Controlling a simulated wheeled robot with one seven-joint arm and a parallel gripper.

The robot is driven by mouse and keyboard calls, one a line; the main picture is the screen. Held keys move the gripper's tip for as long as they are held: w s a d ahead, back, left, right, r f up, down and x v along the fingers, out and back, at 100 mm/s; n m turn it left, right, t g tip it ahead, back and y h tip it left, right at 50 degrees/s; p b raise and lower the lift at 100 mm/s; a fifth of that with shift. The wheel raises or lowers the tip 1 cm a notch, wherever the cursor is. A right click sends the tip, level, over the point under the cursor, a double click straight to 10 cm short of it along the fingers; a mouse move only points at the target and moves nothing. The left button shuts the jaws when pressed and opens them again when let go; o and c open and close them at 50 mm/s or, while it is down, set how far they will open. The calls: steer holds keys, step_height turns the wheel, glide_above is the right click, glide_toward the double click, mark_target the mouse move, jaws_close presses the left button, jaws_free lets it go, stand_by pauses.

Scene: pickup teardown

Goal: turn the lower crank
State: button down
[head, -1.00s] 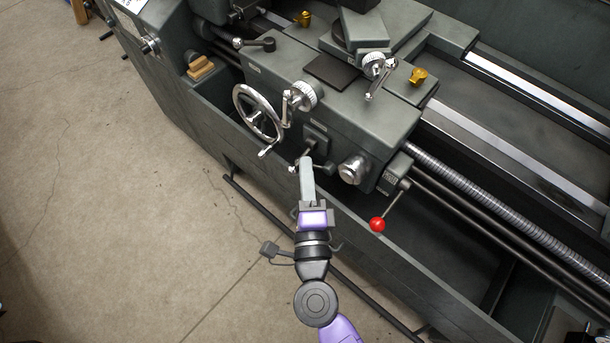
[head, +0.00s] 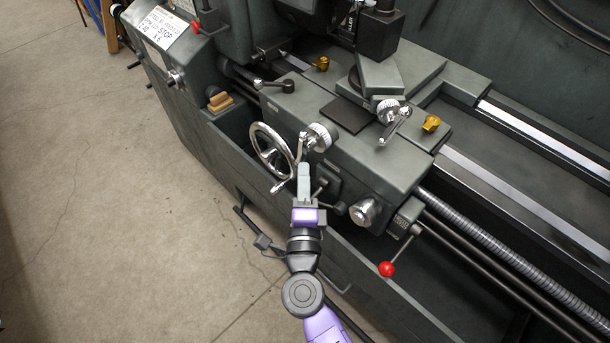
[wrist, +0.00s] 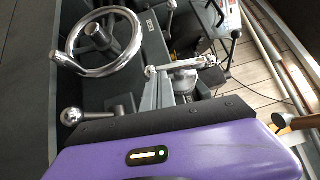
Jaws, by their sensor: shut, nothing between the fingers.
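The lower crank (head: 305,143) is a silver arm with a handle, on a graduated dial (head: 320,137) at the front of the grey carriage. In the wrist view the crank (wrist: 168,68) lies roughly level beyond my purple gripper body. A second, upper crank (head: 398,123) sits further right on the slide. My gripper (head: 304,168) is shut and empty, with its tip just below the lower crank's handle in the head view. I cannot tell whether they touch.
A silver handwheel (head: 253,138) stands close left of my gripper. A ball-ended lever (wrist: 72,115) is near in the wrist view. A silver knob (head: 364,212) and a red-knobbed lever (head: 387,269) sit to the right. The floor (head: 130,220) at left is clear.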

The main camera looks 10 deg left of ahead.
steer(key=shift+w+a+f+m+t+b, duration=0.1)
steer(key=shift+w+a+m+t+b, duration=0.4)
steer(key=shift+b, duration=0.55)
steer(key=shift+a, duration=0.1)
